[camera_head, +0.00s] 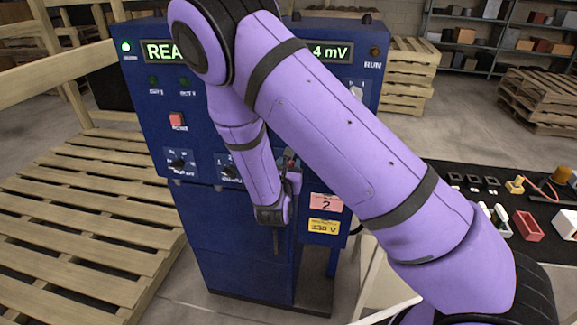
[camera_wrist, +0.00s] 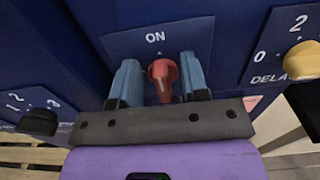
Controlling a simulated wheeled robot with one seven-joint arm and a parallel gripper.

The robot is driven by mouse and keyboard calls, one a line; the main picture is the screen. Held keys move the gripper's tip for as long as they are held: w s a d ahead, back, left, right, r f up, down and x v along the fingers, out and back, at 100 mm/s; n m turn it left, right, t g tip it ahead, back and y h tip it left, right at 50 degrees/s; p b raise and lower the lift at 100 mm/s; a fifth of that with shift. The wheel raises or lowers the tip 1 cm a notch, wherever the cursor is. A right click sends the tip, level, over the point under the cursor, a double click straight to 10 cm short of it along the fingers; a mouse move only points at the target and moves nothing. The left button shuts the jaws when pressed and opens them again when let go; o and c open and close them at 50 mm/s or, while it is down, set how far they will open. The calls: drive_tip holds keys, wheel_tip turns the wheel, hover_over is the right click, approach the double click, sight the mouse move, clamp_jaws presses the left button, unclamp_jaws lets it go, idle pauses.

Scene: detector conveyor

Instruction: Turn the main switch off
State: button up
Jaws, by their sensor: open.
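The main switch (camera_wrist: 163,72) is a red rotary knob on a blue panel plate, with "ON" printed above it in the wrist view. My gripper (camera_wrist: 159,64) is open, with one blue-grey finger on each side of the knob and a visible gap on both sides. In the head view my gripper (camera_head: 290,168) is at the right part of the cabinet's front, and my arm hides most of the switch area.
The blue cabinet (camera_head: 240,245) has a lit green display (camera_head: 165,52), a red button (camera_head: 177,120) and black knobs (camera_head: 178,163). A yellow knob (camera_wrist: 302,60) sits right of the switch. Pallets (camera_head: 80,215) stand left; a black table (camera_head: 470,172) with small parts is right.

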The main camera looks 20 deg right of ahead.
drive_tip(key=shift+c, duration=0.4)
drive_tip(key=c, duration=0.5)
drive_tip(key=shift+n, duration=0.3)
drive_tip(key=shift+w+a+f+n, duration=0.15)
drive_tip(key=shift+a+f+n, duration=0.15)
drive_tip(key=shift+n, duration=2.6)
drive_tip(key=shift+w+a+f+n, duration=0.1)
drive_tip(key=shift+a+f+n, duration=0.2)
drive_tip(key=shift+n, duration=2.6)
drive_tip(key=shift+w+a+f+n, duration=0.15)
drive_tip(key=shift+a+f+n, duration=0.15)
drive_tip(key=shift+n, duration=2.6)
